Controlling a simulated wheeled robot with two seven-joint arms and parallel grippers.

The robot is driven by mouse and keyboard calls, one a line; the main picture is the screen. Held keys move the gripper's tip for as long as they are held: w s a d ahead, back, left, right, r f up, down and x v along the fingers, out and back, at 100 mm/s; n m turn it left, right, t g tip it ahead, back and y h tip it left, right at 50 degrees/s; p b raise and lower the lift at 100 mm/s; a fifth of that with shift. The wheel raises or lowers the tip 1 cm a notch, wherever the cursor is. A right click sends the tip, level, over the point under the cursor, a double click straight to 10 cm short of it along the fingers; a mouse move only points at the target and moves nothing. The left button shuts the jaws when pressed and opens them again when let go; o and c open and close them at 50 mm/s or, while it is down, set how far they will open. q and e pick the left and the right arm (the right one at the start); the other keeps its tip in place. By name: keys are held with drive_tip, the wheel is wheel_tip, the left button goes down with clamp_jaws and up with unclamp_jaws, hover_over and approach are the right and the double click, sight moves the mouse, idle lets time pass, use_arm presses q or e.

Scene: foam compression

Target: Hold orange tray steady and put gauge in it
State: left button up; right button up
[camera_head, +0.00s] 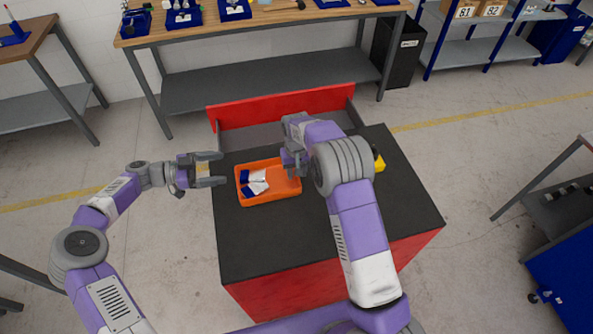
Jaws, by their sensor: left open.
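The orange tray (268,200) lies on the dark top of a red cabinet. Small white and blue items (256,182) lie in its left part. My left gripper (222,168) is open and empty, just left of the tray and apart from it, with its fingers pointing right. My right gripper (291,170) points down over the tray's right end; my arm covers part of it, and its finger gap and anything between the fingers cannot be made out. I cannot identify a gauge for sure. A yellow object (379,163), partly hidden behind my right arm, lies on the top.
The cabinet's dark top (395,205) is bare at the front and right. A red panel (280,106) rises at its back. A workbench (270,28) with blue trays stands behind, beside a black bin (398,55). A blue cabinet (565,275) stands at the right.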

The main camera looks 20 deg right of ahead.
wheel_tip(320, 180, up, 12)
idle(0.6)
